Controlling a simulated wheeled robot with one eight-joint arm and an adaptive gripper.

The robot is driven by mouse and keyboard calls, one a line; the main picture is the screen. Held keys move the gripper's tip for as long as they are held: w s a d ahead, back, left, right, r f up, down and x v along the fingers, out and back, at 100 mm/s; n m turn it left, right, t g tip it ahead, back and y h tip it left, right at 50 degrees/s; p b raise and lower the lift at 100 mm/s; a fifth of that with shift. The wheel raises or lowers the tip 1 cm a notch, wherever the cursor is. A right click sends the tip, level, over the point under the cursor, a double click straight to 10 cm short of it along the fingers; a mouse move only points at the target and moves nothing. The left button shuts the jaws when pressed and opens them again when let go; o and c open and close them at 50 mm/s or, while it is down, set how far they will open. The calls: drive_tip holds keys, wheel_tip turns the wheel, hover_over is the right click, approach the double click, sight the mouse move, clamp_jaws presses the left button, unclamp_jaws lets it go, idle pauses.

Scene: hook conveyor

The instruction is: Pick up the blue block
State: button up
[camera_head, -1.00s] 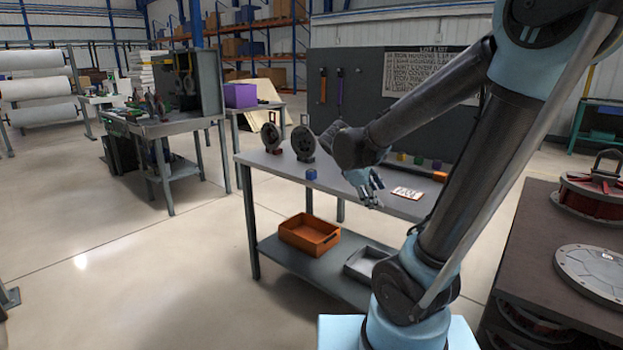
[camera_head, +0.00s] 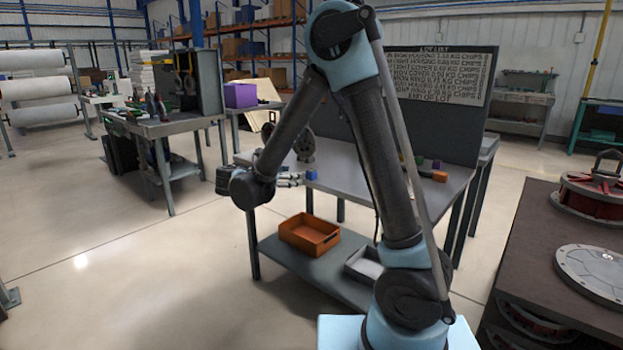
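The small blue block (camera_head: 311,174) sits near the front edge of the grey workbench (camera_head: 345,185). My gripper (camera_head: 299,180) is held sideways at the bench's front edge, just left of the block, with its fingers pointing right towards it. The fingers look parted, with nothing seen between them. The fingertips are very close to the block; I cannot tell whether they touch it.
Behind my arm on the bench stands a dark round part (camera_head: 304,143). An orange block (camera_head: 439,176) and a purple block (camera_head: 436,164) lie at the right. An orange crate (camera_head: 309,236) and a grey tray (camera_head: 358,268) are on the lower shelf.

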sight(309, 172)
drive_tip(key=shift+n+t, duration=0.5)
drive_tip(key=shift+n, duration=0.1)
drive_tip(key=w+d, duration=0.1)
drive_tip(key=w, duration=0.2)
drive_tip(key=w+d+f, duration=0.1)
drive_tip(key=w, duration=0.1)
drive_tip(key=w+d+f, duration=0.1)
drive_tip(key=w, duration=0.2)
drive_tip(key=shift+w+d+f, duration=0.2)
drive_tip(key=shift+w+d, duration=0.1)
drive_tip(key=shift+d, duration=0.1)
drive_tip(key=shift+x, duration=2.65)
drive_tip(key=shift+s+d+r, duration=0.1)
drive_tip(key=shift+s+d, duration=0.05)
drive_tip(key=c, duration=1.3)
drive_tip(key=shift+o, duration=0.2)
